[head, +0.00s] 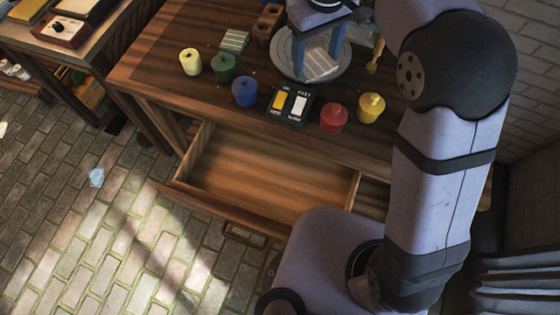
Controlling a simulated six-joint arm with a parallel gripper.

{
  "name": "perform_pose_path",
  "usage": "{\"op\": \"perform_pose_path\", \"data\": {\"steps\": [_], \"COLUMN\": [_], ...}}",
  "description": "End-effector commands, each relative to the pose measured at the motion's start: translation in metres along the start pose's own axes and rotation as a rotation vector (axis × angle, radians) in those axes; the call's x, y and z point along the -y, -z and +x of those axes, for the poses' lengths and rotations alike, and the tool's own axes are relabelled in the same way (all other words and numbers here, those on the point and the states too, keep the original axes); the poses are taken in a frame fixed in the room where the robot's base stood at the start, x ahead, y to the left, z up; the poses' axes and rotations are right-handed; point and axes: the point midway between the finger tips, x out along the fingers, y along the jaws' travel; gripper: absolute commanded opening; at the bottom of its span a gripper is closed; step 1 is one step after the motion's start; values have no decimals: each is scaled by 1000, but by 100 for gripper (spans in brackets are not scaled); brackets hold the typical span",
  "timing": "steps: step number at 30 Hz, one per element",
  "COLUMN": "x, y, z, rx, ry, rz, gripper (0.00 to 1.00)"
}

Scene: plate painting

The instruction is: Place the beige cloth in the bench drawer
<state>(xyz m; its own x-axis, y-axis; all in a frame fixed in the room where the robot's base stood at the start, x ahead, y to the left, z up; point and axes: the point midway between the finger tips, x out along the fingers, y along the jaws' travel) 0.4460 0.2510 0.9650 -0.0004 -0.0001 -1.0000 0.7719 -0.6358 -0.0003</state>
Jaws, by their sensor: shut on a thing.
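The beige striped cloth (320,66) is between the two blue fingers of my gripper (318,52), over the round grey plate (286,66) on the bench. The gripper is shut on the cloth's sides. I cannot tell whether the cloth touches the plate. The bench drawer (262,178) is pulled out at the bench front, below and left of the gripper.
On the bench (150,75) stand yellow, green, blue (245,92), red (334,118) and orange-yellow (371,107) pots, a dark paint case (290,103) and a greenish striped cloth (235,41). A brush (375,58) stands right of the plate.

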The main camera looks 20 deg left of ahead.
Motion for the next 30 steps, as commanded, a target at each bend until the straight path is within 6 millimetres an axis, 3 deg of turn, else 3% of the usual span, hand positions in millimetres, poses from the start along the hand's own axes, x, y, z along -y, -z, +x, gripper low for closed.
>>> {"op": "perform_pose_path", "data": {"steps": [1,9,15,23,30], "x": [27,157,226,276,274], "y": [8,14,0,-18,-19], "z": [7,6,3,1,36], "rx": [-4,-3,-3,-2,5], "ry": [-1,0,0,0,0], "rz": [-67,-386,-561,-693,-689], "gripper": [40,40,40,40,40]}}
